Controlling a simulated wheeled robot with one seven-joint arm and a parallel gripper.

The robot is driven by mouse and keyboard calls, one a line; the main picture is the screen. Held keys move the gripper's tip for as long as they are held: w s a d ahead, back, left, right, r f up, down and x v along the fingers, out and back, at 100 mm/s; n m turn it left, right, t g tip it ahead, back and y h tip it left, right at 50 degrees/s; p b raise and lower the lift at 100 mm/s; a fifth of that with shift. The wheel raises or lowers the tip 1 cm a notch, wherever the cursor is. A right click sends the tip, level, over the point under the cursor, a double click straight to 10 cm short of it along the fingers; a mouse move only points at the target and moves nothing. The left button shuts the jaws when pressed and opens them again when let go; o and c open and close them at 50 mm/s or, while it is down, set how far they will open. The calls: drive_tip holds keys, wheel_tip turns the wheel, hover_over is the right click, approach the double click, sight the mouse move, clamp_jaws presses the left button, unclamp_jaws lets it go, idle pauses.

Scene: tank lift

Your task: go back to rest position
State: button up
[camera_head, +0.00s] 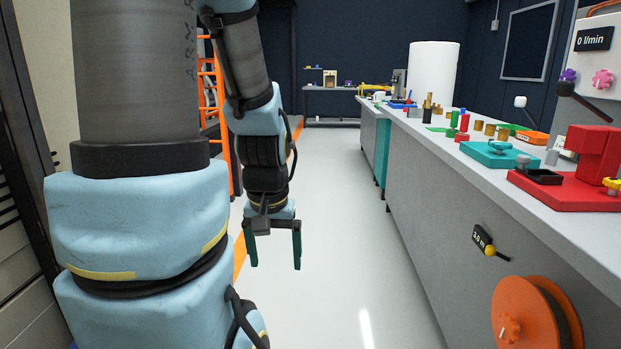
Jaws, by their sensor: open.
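My gripper (272,250) hangs at the end of my arm, left of the middle of the picture, pointing down. Its two dark green fingers are apart, with nothing between them. It is over the pale aisle floor, well apart from the counter on the right. My own blue and grey arm links fill the left of the view and hide what is behind them.
A long grey counter (440,190) runs along the right, bearing a red machine (585,165), a teal device (500,153) and several small cylinders. An orange reel (525,312) sits on its front. An orange ladder (209,85) stands behind my arm. The aisle floor (345,230) is clear.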

wheel_tip(320, 180, up, 14)
drive_tip(key=p, duration=1.2)
